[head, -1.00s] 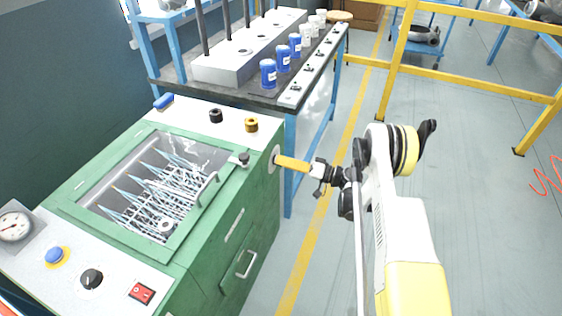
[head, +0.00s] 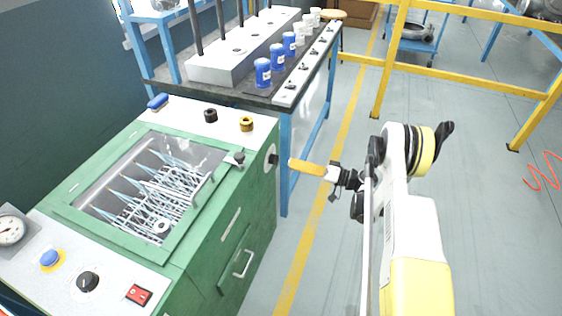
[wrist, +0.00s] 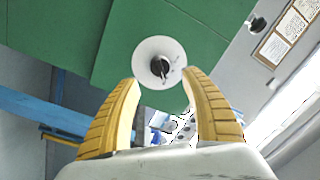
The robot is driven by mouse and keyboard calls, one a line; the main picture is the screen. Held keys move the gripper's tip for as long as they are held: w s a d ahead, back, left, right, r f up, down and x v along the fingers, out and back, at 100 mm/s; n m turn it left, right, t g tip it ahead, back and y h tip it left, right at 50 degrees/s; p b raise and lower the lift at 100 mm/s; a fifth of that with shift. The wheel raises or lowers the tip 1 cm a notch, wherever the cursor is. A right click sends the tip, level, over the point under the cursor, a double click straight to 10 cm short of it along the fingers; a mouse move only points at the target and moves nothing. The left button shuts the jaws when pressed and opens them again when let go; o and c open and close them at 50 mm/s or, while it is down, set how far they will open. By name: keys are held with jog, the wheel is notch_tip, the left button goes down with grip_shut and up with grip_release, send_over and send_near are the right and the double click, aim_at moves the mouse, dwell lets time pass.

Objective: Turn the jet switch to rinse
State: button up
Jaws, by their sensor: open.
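The jet switch seems to be the black knob on a round white dial on the green machine's right side; it shows in the head view (head: 273,158) and in the wrist view (wrist: 159,66). Its dial marks are too small to read, so I cannot tell which setting it points to. My gripper (head: 291,164) has yellow fingers, just right of the dial, with a small gap between. In the wrist view my gripper (wrist: 160,80) is open and empty, its fingertips spread to either side of the dial, the knob between them in the picture.
The green machine has a glazed lid (head: 155,185), a drawer handle (head: 243,263) and a front panel with a black knob (head: 88,281) and red switch (head: 138,294).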

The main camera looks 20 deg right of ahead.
jog(key=v, duration=0.5)
jog(key=shift+s+d, duration=0.15)
jog(key=shift+d, duration=0.1)
jog(key=w+a+r+m+g+h, duration=0.1)
jog(key=w+a+r+g+h, duration=0.25)
jog(key=r, duration=0.75)
jog(key=s+a+r+h, duration=0.45)
jog(key=a+r, duration=0.25)
jog(key=r, duration=0.2)
jog(key=s+r+h, duration=0.3)
jog(key=s, duration=1)
jog(key=s+r+h, duration=0.2)
jog(key=s+h, duration=0.2)
jog(key=s, duration=0.9)
jog(key=shift+s+d+r, duration=0.25)
jog(key=shift+s+r, duration=0.15)
